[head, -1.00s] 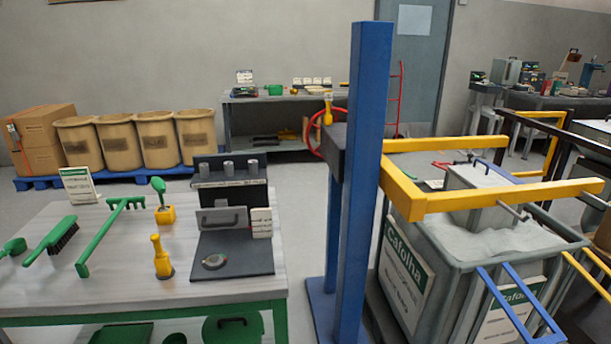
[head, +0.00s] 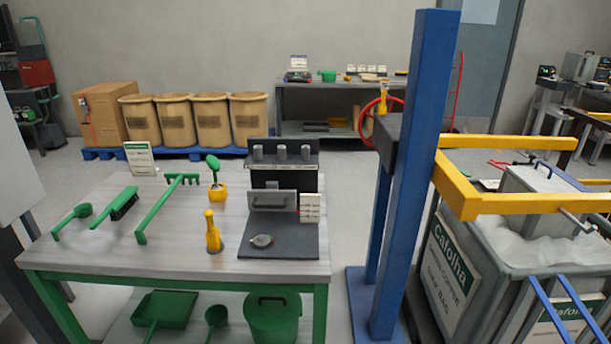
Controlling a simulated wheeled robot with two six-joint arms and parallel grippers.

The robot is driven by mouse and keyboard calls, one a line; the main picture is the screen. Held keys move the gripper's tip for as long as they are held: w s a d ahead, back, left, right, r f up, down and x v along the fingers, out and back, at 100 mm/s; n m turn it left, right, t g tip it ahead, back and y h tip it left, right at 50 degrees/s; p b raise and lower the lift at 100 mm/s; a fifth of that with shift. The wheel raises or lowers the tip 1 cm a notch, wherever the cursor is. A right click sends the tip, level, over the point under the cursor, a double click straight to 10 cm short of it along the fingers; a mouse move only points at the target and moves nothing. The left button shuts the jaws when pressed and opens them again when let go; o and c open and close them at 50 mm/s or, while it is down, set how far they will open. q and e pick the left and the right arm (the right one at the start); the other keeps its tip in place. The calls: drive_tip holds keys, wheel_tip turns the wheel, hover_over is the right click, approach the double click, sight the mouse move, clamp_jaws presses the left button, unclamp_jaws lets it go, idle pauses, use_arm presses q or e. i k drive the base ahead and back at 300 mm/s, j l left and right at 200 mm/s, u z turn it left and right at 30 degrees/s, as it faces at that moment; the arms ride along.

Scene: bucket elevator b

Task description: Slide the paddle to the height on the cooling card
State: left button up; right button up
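Neither of my grippers is in view. I cannot tell for sure which part is the paddle; a yellow-handled dark block (head: 388,130) sits on the side of the tall blue post (head: 418,180), beside a red wheel. I cannot tell which card is the cooling card. A white card with a green header (head: 140,158) stands at the back left of the work table, and small white cards (head: 312,207) stand at the dark station on its right. Their text is too small to read.
Yellow rails (head: 520,202) reach right from the post over a grey bin (head: 460,270). Brown tubs (head: 190,120) stand behind. Floor shows between table and post.

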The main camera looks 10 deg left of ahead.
sight(271, 197)
drive_tip(key=i+j+u, duration=0.55)
drive_tip(key=i+u, duration=0.15)
drive_tip(key=u, duration=0.15)
drive_tip(key=i+u, duration=0.45)
drive_tip(key=z, duration=1.25)
drive_tip(key=k+j, duration=0.05)
